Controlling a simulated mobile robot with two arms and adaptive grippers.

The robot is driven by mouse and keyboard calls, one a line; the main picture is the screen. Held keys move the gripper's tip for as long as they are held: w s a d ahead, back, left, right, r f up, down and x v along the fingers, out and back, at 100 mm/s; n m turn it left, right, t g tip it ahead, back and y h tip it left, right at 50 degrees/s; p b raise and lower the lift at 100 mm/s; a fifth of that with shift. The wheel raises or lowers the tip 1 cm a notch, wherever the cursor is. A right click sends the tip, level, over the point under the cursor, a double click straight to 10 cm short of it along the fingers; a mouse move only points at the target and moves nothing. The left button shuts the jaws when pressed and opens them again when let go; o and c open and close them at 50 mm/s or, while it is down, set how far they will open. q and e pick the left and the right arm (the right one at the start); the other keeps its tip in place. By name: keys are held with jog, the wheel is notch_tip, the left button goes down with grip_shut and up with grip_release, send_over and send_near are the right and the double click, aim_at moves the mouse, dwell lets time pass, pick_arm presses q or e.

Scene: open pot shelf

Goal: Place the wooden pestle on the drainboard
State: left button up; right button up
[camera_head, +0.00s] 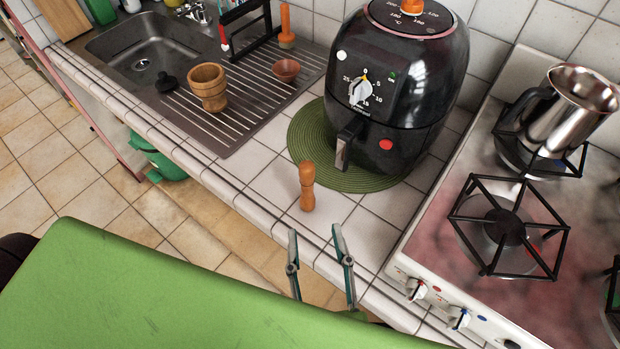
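The wooden pestle (307,187) stands upright on the white tiled counter, in front of the round green mat. The drainboard (237,128) is the ribbed metal area right of the sink, at the upper left. A wooden mortar (208,88) and a small brown bowl (286,70) stand on it. My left gripper (315,234) is at the counter's front edge, just nearer than the pestle. Its two fingers are spread apart with nothing between them, and it does not appear to touch the pestle. My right gripper is not in view.
A black air fryer (405,85) stands on the green mat (307,150), close behind the pestle. The stove (455,215) with a steel pot (570,105) is at right.

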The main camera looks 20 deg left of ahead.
aim_at(308, 182)
pick_arm(q)
jog(key=p+x, duration=0.1)
jog(key=x, duration=0.6)
jog(key=shift+w+a+f+p, duration=0.15)
jog(key=shift+w+a+p, duration=0.1)
jog(key=shift+p, duration=0.05)
jog(key=shift+w+a, duration=0.15)
jog(key=shift+w, duration=0.3)
jog(key=p+x, duration=0.1)
jog(key=x, duration=0.3)
jog(key=shift+w+p, duration=0.3)
jog(key=shift+w+f, duration=0.1)
jog(key=shift+w, duration=0.15)
jog(key=shift+s, duration=0.1)
jog(key=shift+c, duration=1.1)
grip_shut()
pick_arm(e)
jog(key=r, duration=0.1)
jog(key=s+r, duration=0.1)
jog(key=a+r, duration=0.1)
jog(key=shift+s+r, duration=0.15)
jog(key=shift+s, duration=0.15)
